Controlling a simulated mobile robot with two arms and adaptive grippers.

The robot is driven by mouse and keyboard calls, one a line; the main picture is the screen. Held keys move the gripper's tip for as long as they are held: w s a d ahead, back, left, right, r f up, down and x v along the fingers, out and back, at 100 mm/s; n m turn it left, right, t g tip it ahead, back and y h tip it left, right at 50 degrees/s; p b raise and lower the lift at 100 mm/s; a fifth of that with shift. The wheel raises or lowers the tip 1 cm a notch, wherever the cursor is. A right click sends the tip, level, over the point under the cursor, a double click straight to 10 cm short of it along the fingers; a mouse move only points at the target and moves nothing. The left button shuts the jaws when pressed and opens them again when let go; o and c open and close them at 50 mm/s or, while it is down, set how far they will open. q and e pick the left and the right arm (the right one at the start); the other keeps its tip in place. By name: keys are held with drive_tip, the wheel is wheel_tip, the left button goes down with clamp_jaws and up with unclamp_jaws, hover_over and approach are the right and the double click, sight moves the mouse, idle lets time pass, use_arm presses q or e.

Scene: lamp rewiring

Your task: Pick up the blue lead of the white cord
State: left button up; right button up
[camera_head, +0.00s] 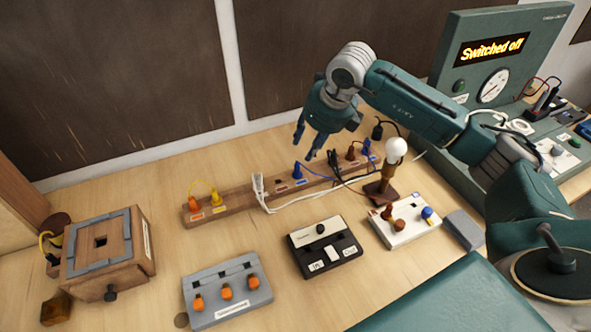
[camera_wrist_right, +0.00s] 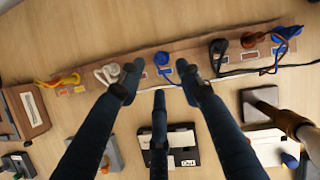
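A blue plug lead (camera_head: 297,170) stands on the long wooden strip (camera_head: 232,207), just right of the white plug. It also shows in the right wrist view (camera_wrist_right: 161,60). The white cord (camera_head: 285,206) runs from the white plug (camera_head: 258,184) along the strip's front side. A second blue lead (camera_head: 367,148) is at the strip's right end. I cannot tell which blue lead belongs to the white cord. My right gripper (camera_head: 312,148) is open and empty above the strip, its fingers pointing down near the first blue lead without visible contact. My left gripper is not in view.
Black and brown plugs crowd the strip's right part. A lamp with a white bulb (camera_head: 396,150) stands close by. In front are a black switch box (camera_head: 325,262), a grey box with orange knobs (camera_head: 228,305) and a wooden box (camera_head: 100,260). A panel reads "Switched off" (camera_head: 492,48).

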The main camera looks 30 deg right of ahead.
drive_tip(key=p, duration=0.1)
hover_over(298, 165)
drive_tip(key=s, duration=0.2)
wheel_tip(298, 165, down, 4)
drive_tip(key=p+x, duration=0.1)
drive_tip(key=x, duration=0.1)
drive_tip(key=p+x, duration=0.2)
drive_tip(key=x, duration=0.1)
drive_tip(key=shift+s+d+f, duration=0.15)
drive_tip(key=shift+s, duration=0.1)
drive_tip(key=shift+w+f, duration=0.1)
drive_tip(key=shift+f, duration=0.15)
clamp_jaws()
